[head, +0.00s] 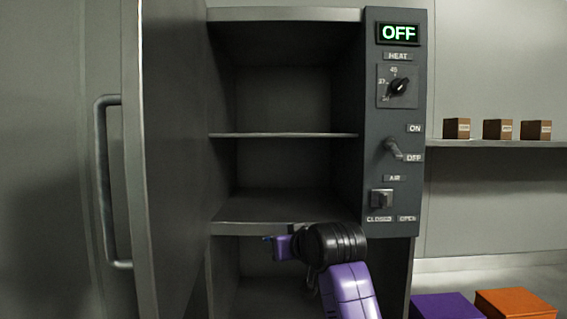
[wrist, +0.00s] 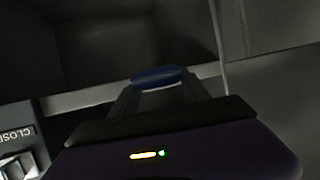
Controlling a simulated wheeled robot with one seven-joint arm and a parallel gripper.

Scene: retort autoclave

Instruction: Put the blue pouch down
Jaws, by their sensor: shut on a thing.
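The blue pouch (wrist: 156,74) shows in the wrist view as a small dark-blue rounded shape between my fingertips. My gripper (wrist: 157,84) is shut on it. Behind it is the dark inside of the open autoclave, and a pale shelf edge (wrist: 88,96) runs across at a slant. In the head view my purple and black arm is in front of the chamber, at about the height of the lower shelf (head: 290,206). I cannot tell whether the pouch touches a shelf.
The autoclave door (head: 160,160) stands open at the left. Both visible shelves, the lower one and the middle one (head: 285,135), look bare. The control panel (head: 393,130) at the right reads OFF. Small brown boxes (head: 497,129) stand on a wall shelf; purple (head: 445,305) and orange (head: 515,303) boxes are lower right.

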